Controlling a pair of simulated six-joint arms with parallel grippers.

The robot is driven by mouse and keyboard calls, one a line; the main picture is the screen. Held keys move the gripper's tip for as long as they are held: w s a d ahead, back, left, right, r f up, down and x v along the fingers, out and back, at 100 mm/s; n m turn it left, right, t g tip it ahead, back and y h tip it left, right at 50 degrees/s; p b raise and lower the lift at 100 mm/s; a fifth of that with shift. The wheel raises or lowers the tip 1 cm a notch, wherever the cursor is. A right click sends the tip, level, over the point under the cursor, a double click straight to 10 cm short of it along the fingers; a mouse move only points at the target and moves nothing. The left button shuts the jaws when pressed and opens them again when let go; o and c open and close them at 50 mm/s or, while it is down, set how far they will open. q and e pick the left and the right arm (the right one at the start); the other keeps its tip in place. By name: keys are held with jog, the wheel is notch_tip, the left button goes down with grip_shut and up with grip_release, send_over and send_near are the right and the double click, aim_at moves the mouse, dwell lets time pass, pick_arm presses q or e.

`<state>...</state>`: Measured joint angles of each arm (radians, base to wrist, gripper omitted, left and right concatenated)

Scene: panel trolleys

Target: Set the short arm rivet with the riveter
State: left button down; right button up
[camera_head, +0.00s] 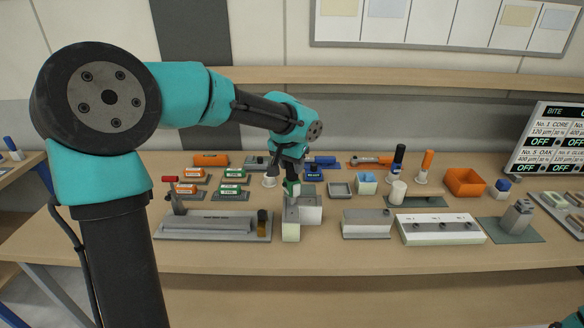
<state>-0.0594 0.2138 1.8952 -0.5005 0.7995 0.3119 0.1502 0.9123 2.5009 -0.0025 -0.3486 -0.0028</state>
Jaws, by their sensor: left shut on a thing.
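My left gripper (291,186) points down near the middle of the table, just above and behind a pair of pale grey blocks. It is shut on a small green thing, mostly hidden by the fingers; I cannot tell what it is or whether it touches the blocks. One pale block (291,232) stands in front, with another grey block (311,214) to its right. A red-topped upright lever (174,196) stands at the left end of a long grey fixture (213,232). I cannot make out the short arm rivet or tell which tool is the riveter. My right gripper is not in view.
Green and orange labelled blocks (230,188) stand at the left. A grey block (368,224), a long white block (438,229), an orange bin (464,182) and a display (556,138) are to the right. The table's front strip (330,260) is clear.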

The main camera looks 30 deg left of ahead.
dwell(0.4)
pick_arm(q)
jog(key=shift+r, duration=3.05)
